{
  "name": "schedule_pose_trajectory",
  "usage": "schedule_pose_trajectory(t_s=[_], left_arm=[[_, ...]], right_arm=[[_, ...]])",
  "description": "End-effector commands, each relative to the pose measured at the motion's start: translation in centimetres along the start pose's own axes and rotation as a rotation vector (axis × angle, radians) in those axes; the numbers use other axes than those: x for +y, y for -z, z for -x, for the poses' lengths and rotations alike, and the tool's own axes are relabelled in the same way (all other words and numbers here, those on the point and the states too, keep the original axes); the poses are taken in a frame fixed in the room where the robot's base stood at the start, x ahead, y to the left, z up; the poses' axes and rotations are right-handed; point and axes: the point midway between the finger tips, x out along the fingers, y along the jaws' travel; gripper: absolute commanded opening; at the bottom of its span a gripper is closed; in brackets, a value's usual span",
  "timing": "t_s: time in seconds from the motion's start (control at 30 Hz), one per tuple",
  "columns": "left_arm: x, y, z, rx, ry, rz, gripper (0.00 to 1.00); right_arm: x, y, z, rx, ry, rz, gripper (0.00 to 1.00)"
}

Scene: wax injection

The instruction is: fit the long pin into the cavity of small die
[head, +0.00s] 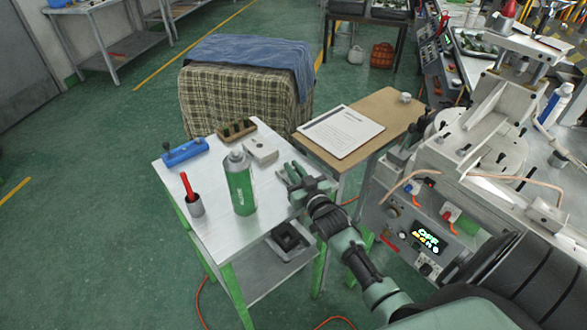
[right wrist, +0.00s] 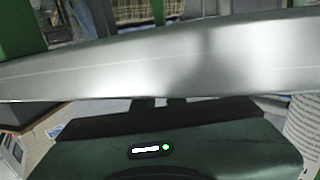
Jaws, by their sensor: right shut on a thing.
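My right gripper (head: 291,171) is over the right edge of the white-topped table, its fingers pointing to the back left. It is shut. In the right wrist view a shiny grey metal piece (right wrist: 130,62) spans the picture just beyond the fingers; I take it for the long pin. In the head view I cannot make this piece out. A small grey metal block (head: 260,151), which looks like the small die, lies on the table just beyond the fingertips, apart from them. Its cavity is too small to see clearly. My left gripper is not in view.
A document (head: 341,131) lies on the brown board. The machine (head: 465,185) stands at right.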

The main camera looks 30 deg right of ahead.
Motion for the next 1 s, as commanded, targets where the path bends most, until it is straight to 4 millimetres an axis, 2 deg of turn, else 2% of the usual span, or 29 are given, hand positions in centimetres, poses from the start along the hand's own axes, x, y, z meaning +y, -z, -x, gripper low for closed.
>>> schedule_pose_trajectory(t_s=[0.13,0.57,1.0], left_arm=[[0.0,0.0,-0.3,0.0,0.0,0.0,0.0],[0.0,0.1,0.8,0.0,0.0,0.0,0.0],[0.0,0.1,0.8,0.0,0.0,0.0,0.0]], right_arm=[[0.0,-0.5,0.0,-0.002,0.0,-0.001,0.0],[0.0,0.5,0.1,-0.005,0.0,-0.001,0.0],[0.0,0.6,0.0,-0.001,0.0,0.0,0.0]])
